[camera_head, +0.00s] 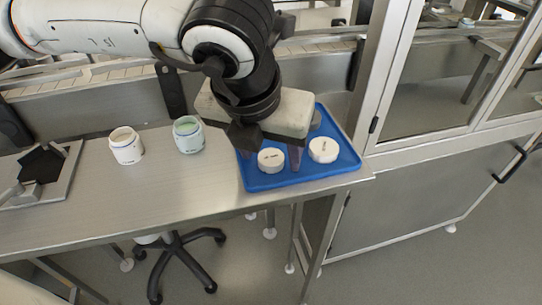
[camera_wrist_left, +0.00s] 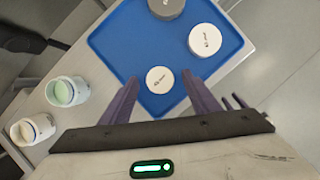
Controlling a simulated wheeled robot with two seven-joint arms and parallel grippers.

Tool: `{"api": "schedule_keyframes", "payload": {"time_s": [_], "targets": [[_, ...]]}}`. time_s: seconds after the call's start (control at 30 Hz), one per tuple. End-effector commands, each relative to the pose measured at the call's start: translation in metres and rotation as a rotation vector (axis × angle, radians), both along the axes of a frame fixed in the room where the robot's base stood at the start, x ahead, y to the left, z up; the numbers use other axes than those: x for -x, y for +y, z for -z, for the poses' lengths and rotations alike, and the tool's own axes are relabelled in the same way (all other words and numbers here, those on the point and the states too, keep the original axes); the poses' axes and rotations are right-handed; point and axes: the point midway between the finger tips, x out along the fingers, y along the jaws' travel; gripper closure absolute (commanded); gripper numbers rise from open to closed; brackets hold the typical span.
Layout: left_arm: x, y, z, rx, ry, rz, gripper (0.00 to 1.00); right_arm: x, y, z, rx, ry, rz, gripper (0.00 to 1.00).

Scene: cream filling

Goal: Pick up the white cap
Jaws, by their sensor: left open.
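A small white cap (camera_head: 271,160) with dark print lies flat on the blue tray (camera_head: 262,184), near its front left. It also shows in the left wrist view (camera_wrist_left: 159,80). My left gripper (camera_wrist_left: 162,83) is over the tray with its two purple-grey fingers apart, pointing down. In the wrist view the cap appears between the fingertips, and nothing is gripped. In the head view one finger shows just right of the cap; the other is mostly hidden. A larger white cap (camera_head: 323,150) lies to the right. A grey cap (camera_head: 315,119) lies behind, partly hidden by the gripper.
Two open jars stand on the metal table (camera_head: 110,205) left of the tray: a white one (camera_head: 126,148) and a pale green one (camera_head: 188,136). A dark device (camera_head: 42,165) is at far left. A metal-framed glass cabinet (camera_head: 440,90) rises right of the tray.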

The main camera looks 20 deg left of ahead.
Motion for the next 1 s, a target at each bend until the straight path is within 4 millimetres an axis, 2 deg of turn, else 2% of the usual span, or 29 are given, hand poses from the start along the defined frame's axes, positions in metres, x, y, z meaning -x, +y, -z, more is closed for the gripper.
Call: {"api": "schedule_keyframes", "payload": {"time_s": [0.07,0.33,0.57,0.67,1.0], "targets": [[0.000,0.000,0.000,0.000,0.000,0.000,0.44,-0.001,0.000,0.000,0.000,-0.001,0.000,0.69],[0.000,0.000,0.000,0.000,0.000,0.000,0.87,-0.001,-0.001,0.000,0.001,-0.001,0.000,0.69],[0.000,0.000,-0.001,0.000,-0.001,0.000,0.87,-0.001,-0.001,0.000,0.001,0.000,0.000,0.69],[-0.001,0.000,-0.008,-0.001,-0.002,-0.001,0.87,-0.001,-0.001,0.000,0.001,0.000,0.000,0.69],[-0.001,0.000,-0.073,0.001,-0.003,-0.001,0.87,0.000,-0.001,-0.003,0.003,0.002,0.000,0.69]]}}
